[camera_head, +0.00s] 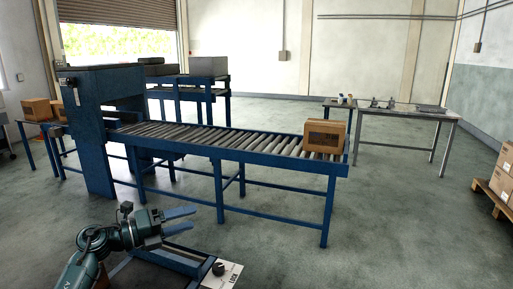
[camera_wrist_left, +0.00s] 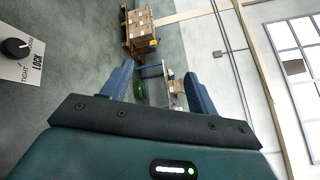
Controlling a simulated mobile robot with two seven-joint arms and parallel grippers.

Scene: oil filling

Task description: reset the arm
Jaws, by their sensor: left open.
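My left gripper (camera_head: 180,220) is at the lower left of the head view, its two blue fingers spread apart and pointing right. Nothing is between them. In the left wrist view the open fingers (camera_wrist_left: 163,85) frame a far part of the room, with a small green object (camera_wrist_left: 138,90) seen beyond them. The arm is held above a low blue frame with a white panel (camera_head: 222,274) that carries a black knob (camera_head: 218,268). The panel, marked TIGHT and LOCK, also shows in the left wrist view (camera_wrist_left: 22,68). My right gripper is not in view.
A blue roller conveyor (camera_head: 235,150) runs across the middle, with a cardboard box (camera_head: 324,136) on its right end. A metal table (camera_head: 405,112) stands at the back right. Stacked boxes (camera_head: 506,170) sit on a pallet at the right edge. The floor at front right is clear.

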